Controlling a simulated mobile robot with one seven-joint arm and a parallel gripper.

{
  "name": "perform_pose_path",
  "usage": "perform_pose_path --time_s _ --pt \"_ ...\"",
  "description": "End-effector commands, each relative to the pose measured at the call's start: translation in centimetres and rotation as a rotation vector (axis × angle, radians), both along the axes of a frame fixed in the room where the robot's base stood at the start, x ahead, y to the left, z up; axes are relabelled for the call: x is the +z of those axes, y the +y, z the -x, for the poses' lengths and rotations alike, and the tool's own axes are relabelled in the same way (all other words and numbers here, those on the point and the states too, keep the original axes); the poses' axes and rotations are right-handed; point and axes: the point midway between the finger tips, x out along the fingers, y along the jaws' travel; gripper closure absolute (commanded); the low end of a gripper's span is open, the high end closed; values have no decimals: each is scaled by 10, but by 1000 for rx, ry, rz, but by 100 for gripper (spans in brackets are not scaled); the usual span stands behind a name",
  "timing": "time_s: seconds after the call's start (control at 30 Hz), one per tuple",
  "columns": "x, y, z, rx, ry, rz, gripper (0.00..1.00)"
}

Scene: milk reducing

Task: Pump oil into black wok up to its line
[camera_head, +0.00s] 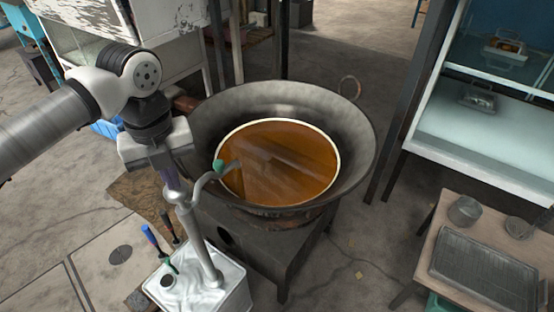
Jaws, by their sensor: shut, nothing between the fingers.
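The black wok (345,140) sits on a dark stand and holds amber-brown oil (285,165). A pale line (338,160) rings the oil; the oil surface appears to meet it around the visible edge. A silver pump (203,245) stands on a metal can (215,295) in front of the wok. Its curved spout, with a green tip (218,166), reaches over the wok's near-left rim. My gripper (173,186) points down at the top of the pump, shut and empty. Whether it touches the pump top is hard to tell.
Blue- and black-handled tools (150,235) stand beside the can. A small table (435,215) with a dark tray (485,268) and a metal cup (465,210) is at lower right. A glass cabinet (480,130) stands at right. Floor between is mostly clear.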

Motion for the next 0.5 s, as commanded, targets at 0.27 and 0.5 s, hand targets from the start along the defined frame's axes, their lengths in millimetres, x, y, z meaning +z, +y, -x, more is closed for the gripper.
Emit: perform_pose_path --time_s 0.27,0.5 --pt "-21 0 1 -1 3 0 100" --pt "-19 0 1 -1 3 0 100"
